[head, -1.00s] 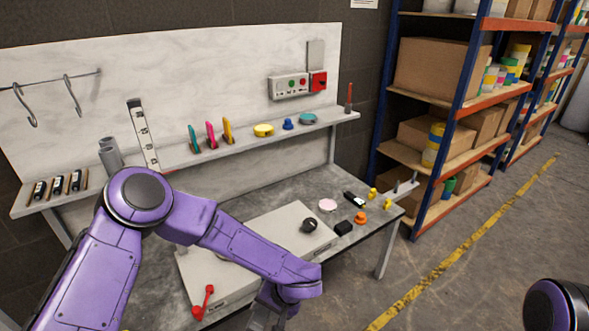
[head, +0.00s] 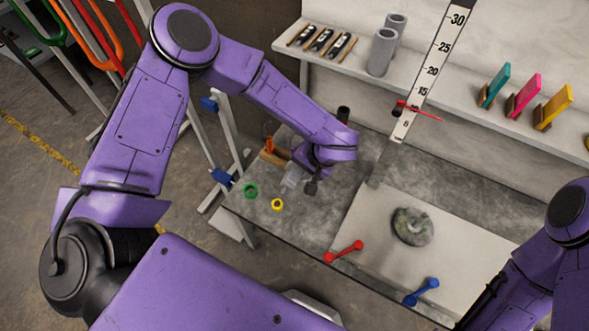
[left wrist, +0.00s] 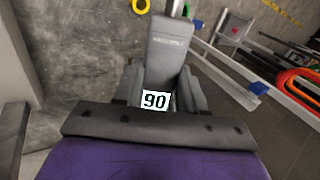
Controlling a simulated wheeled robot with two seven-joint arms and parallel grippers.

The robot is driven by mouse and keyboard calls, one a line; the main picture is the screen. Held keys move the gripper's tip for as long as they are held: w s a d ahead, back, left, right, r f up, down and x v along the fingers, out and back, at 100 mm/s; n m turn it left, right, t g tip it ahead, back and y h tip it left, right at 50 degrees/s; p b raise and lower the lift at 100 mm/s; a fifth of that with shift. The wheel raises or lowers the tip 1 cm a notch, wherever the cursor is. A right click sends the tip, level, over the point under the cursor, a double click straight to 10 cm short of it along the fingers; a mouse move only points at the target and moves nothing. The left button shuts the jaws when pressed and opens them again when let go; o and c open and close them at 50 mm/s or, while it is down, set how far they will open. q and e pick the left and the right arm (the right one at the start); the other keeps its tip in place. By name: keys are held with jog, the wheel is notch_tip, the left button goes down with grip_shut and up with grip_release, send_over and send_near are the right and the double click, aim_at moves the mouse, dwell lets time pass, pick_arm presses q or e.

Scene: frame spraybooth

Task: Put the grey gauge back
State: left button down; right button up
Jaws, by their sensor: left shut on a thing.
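My left gripper (head: 308,188) is low over the left end of the bench. In the left wrist view, its fingers (left wrist: 160,88) are shut on a grey gauge (left wrist: 169,48) with a white label reading 90. In the head view, a small light-grey part of the gauge (head: 291,178) shows beside the gripper; the rest is hidden by the hand. I cannot tell whether it touches the bench top. My right arm shows at the lower right of the head view, but its gripper is not visible.
A wooden block with an orange piece (head: 270,147) stands behind the gripper. Green (head: 250,190) and yellow (head: 277,204) rings lie near the bench's front edge. The shelf (head: 440,105) runs behind.

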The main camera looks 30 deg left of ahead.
pick_arm(q)
jog(key=d+f+n+h+b, duration=0.1)
jog(key=f+n+b, duration=0.3)
jog(key=n, duration=0.5)
jog(key=d+f+n+h+b, duration=0.1)
jog(key=f+n+h+b, duration=0.2)
jog(key=f+n+b, duration=0.2)
jog(key=d+f+n+h+b, duration=0.1)
jog(key=f+n+b, duration=0.4)
jog(key=n, duration=0.9)
jog(key=shift+w+d+f+g+h+b, duration=0.1)
jog(key=shift+w+d+g+h+b, duration=0.35)
jog(key=shift+b, duration=1.1)
jog(key=shift+a+f+n+t+b, duration=0.15)
jog(key=shift+f+n+t+b, duration=0.15)
jog(key=shift+n, duration=0.6)
jog(key=shift+w+n+b, duration=0.1)
jog(key=shift+n+b, duration=0.2)
jog(key=shift+n, duration=0.7)
